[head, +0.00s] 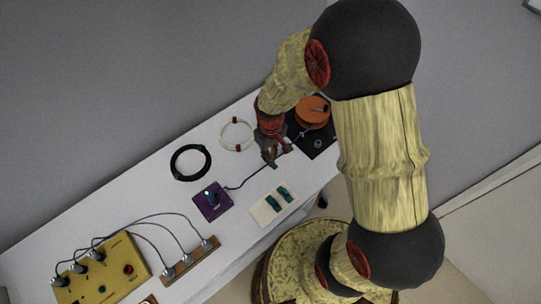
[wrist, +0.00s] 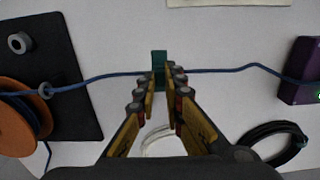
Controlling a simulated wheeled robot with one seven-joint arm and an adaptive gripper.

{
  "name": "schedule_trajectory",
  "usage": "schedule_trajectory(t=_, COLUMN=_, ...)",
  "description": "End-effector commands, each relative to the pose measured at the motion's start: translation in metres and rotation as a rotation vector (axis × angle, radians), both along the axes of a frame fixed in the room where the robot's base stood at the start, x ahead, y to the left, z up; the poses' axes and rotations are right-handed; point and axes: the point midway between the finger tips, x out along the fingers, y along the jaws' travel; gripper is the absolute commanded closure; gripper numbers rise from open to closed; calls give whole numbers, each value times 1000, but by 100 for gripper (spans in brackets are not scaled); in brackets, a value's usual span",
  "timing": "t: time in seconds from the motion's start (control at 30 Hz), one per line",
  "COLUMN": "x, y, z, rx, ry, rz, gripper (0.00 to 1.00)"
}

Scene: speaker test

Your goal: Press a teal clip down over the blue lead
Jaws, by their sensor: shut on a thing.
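My gripper (head: 270,153) is low over the table, between the orange spool and the purple box. In the wrist view its fingertips (wrist: 160,76) are shut on a teal clip (wrist: 159,57). The blue lead (wrist: 225,70) runs from the spool to the purple box and meets the clip at the fingertips. I cannot tell whether the clip is seated on the lead or just above it. The lead also shows in the head view (head: 248,178). Two more teal clips (head: 274,202) (head: 285,193) lie on a cream tray (head: 264,214).
The orange spool (head: 312,110) stands on a black mat (head: 322,144) with a grey ring. The purple box (head: 205,209) has a green light. A black coil (head: 190,147) and a white coil (head: 236,122) lie behind. A yellow box (head: 118,264) and plug strip (head: 193,263) stand at front left.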

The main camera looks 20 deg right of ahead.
Motion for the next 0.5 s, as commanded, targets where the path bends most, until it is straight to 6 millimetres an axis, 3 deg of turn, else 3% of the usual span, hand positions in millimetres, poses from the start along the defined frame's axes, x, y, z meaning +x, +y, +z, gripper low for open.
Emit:
schedule_trajectory(t=0.23, x=0, y=0, z=0, rx=0, ry=0, rz=0, gripper=100)
schedule_trajectory(t=0.27, x=0, y=0, z=0, rx=0, ry=0, rz=0, gripper=89)
schedule_trajectory(t=0.5, x=0, y=0, z=0, rx=0, ry=0, rz=0, gripper=75)
